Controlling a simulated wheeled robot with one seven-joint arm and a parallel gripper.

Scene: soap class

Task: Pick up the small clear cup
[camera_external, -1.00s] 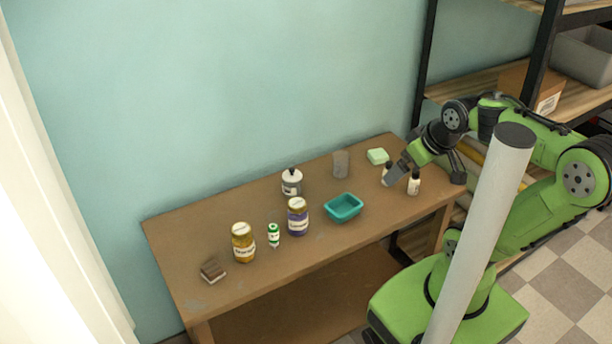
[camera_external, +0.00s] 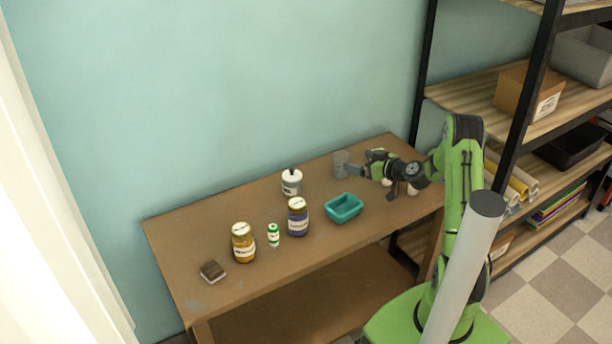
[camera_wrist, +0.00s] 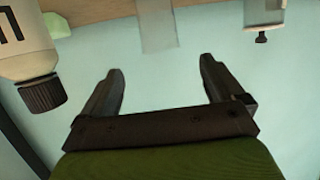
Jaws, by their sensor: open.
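The small clear cup (camera_external: 341,159) stands upright near the back edge of the wooden table, a greyish see-through cylinder. In the wrist view the clear cup (camera_wrist: 157,28) is at the top middle, upside down in that picture and ahead of my fingers. My gripper (camera_external: 353,171) is just to the right of the cup in the external view. In the wrist view my gripper (camera_wrist: 161,70) is open, with nothing between its two fingers. The cup lies roughly in line with the gap, beyond the fingertips. The external view does not show clearly whether they touch.
A teal tray (camera_external: 345,217) sits in front of the cup. A white dispenser (camera_external: 291,182) with a black top stands left. A white bottle (camera_wrist: 32,55) and pale green block (camera_wrist: 68,25) are close by. Jars (camera_external: 298,218) and a brown block (camera_external: 213,271) stand farther left.

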